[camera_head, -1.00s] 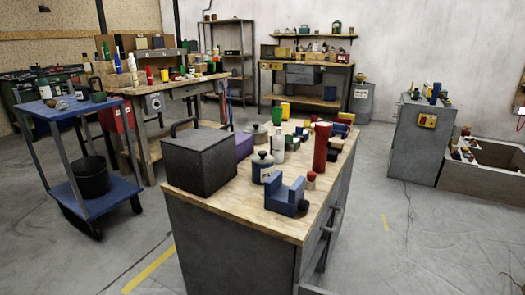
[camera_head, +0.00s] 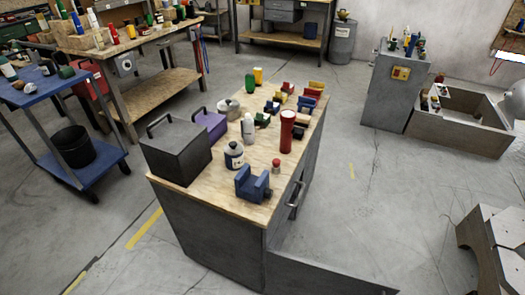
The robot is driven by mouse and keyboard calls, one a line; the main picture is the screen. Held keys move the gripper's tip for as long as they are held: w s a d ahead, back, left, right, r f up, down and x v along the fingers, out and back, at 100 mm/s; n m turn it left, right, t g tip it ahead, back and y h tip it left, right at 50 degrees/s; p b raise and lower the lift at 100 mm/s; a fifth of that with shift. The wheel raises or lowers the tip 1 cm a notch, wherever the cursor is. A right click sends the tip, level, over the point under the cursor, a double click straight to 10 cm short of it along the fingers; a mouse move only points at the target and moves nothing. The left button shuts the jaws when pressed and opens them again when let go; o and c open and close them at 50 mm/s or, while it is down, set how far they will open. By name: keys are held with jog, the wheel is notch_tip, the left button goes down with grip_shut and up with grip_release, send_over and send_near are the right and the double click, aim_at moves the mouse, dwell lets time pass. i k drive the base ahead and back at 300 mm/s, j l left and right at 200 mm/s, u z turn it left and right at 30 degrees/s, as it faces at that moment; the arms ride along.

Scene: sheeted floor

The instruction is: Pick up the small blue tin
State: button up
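A wood-topped grey cabinet (camera_head: 211,197) stands in the middle of the view, crowded with objects. A small dark blue container with a pale label (camera_head: 234,155) stands upright near its front half, between a dark grey box and a red cylinder. It is the closest match I see to a small blue tin, but I cannot tell for sure. A blue vise-like block (camera_head: 253,184) sits just in front of it, to the right.
A dark grey box (camera_head: 175,150), a white bottle (camera_head: 248,129) and a red cylinder (camera_head: 287,131) stand close around the container. A blue cart (camera_head: 75,165) is at left. A grey block-like object (camera_head: 490,240) is at lower right. Floor right of the cabinet is mostly clear.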

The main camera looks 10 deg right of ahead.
aim_at(235, 162)
jog(key=i+j+z, duration=0.15)
jog(key=j+z, duration=1.05)
jog(key=j, duration=2.8)
jog(key=k, duration=0.05)
